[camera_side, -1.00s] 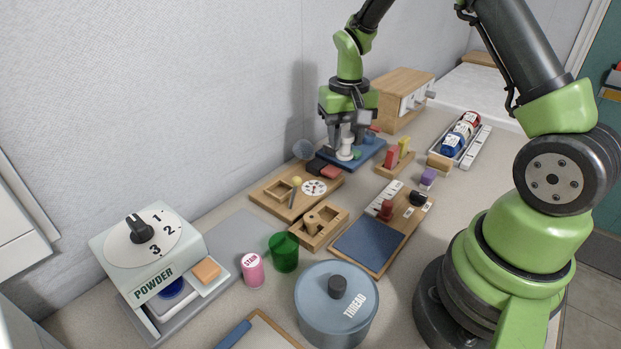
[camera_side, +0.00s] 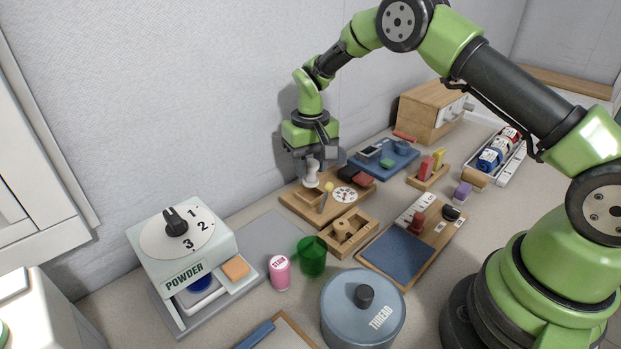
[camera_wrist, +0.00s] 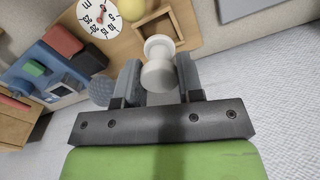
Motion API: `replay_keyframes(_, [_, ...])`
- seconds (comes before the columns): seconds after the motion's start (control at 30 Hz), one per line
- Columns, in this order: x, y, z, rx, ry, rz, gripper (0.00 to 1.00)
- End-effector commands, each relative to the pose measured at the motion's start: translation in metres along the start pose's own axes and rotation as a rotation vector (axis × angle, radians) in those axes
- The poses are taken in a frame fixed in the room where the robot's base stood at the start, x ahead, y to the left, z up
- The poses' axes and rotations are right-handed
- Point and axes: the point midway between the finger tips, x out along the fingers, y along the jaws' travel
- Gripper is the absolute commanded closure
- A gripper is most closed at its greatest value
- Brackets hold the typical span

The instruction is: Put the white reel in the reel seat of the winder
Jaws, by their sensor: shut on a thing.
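My gripper (camera_side: 312,163) is shut on the white reel (camera_side: 311,178) and points down over the left part of the wooden winder. The winder (camera_side: 345,212) is a board with a white dial, a yellow knob (camera_side: 328,187) and a square-framed recess at its left end, which looks like the reel seat. The reel hangs upright near that recess and partly hides it; I cannot tell whether it touches. In the wrist view, the reel (camera_wrist: 158,50) sits between both fingers of my gripper (camera_wrist: 158,78), with the winder's wood (camera_wrist: 188,22) beyond it.
A blue tray (camera_side: 404,160) with small items and dark and red blocks (camera_side: 358,176) lie behind the winder. A wooden box (camera_side: 345,240) with a round post stands in front. The green cup (camera_side: 312,262) and POWDER machine (camera_side: 185,240) are nearer. The wall is close behind.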

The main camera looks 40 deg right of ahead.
Motion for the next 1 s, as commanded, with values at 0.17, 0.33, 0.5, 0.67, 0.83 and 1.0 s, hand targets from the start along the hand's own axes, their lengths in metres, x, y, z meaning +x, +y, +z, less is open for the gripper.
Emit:
replay_keyframes(0.17, [0.025, 0.001, 0.001, 0.0, -0.003, 0.002, 0.88])
replay_keyframes(0.33, [0.034, 0.0, 0.0, 0.001, 0.002, 0.0, 0.88])
replay_keyframes(0.5, [0.034, 0.0, 0.0, 0.001, 0.001, 0.0, 0.88])
replay_keyframes(0.67, [0.036, 0.0, 0.0, 0.002, 0.001, 0.0, 0.52])
replay_keyframes(0.83, [0.036, 0.0, 0.0, 0.001, 0.001, 0.0, 0.4])
replay_keyframes(1.0, [0.035, 0.0, 0.0, 0.001, 0.001, 0.0, 0.4])
